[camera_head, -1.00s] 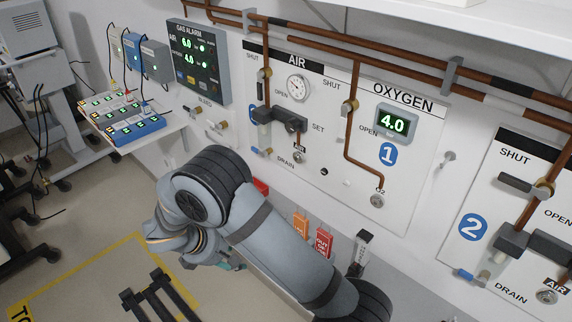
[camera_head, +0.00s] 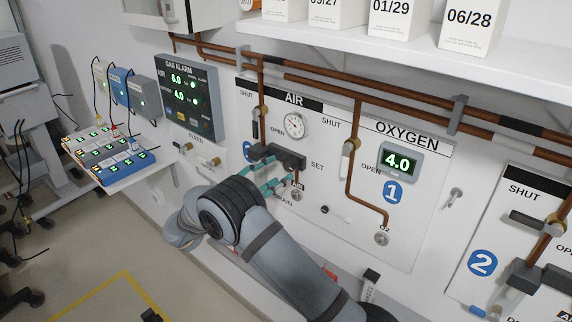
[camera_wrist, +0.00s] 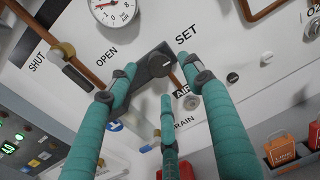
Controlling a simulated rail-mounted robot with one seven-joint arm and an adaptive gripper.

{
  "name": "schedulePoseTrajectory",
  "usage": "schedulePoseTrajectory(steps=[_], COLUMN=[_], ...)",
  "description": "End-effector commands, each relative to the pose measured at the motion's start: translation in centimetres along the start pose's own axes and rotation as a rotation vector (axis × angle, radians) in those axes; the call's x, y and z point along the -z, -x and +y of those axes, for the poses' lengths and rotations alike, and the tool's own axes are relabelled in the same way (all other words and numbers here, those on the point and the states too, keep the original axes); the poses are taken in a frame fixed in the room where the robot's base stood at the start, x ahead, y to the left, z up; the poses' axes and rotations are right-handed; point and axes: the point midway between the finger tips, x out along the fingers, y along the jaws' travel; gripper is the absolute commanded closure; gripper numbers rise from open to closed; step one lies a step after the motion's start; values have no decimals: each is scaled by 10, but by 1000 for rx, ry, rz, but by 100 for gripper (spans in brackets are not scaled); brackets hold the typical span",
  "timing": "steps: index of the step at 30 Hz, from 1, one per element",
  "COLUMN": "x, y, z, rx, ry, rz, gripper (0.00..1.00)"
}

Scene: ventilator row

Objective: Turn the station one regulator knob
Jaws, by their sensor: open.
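The station one regulator (camera_head: 291,159) is a dark grey body on the white AIR panel, beside the SET label. In the wrist view, its round dark knob (camera_wrist: 159,66) faces me. My gripper (camera_head: 273,172) has teal fingers and reaches the front of the regulator. In the wrist view, my gripper (camera_wrist: 159,76) is open, with two fingertips either side of the knob and a third below it. I cannot tell whether any fingertip touches the knob. In the head view, the fingers and arm hide the regulator's lower left part and the drain below.
A pressure gauge (camera_head: 295,124) and copper pipes (camera_head: 351,190) sit close around the regulator. The AIR outlet (camera_wrist: 190,102) is just below it. The gas alarm box (camera_head: 190,97) is to the left. A white shelf (camera_head: 400,50) overhangs the panels.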

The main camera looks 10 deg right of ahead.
Motion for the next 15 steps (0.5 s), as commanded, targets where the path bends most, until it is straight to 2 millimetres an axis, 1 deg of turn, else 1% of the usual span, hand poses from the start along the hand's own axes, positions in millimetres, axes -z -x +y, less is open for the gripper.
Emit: schedulePoseTrajectory(steps=[1,3,7,12,15], x=[-3,-3,-2,-1,0], y=[-10,-22,-39,-49,-51], z=[-1,0,0,1,1], rx=[1,0,-1,-3,-3], ry=[2,2,1,0,0], rz=[0,0,0,0,0], gripper=[49,49,49,49,49])
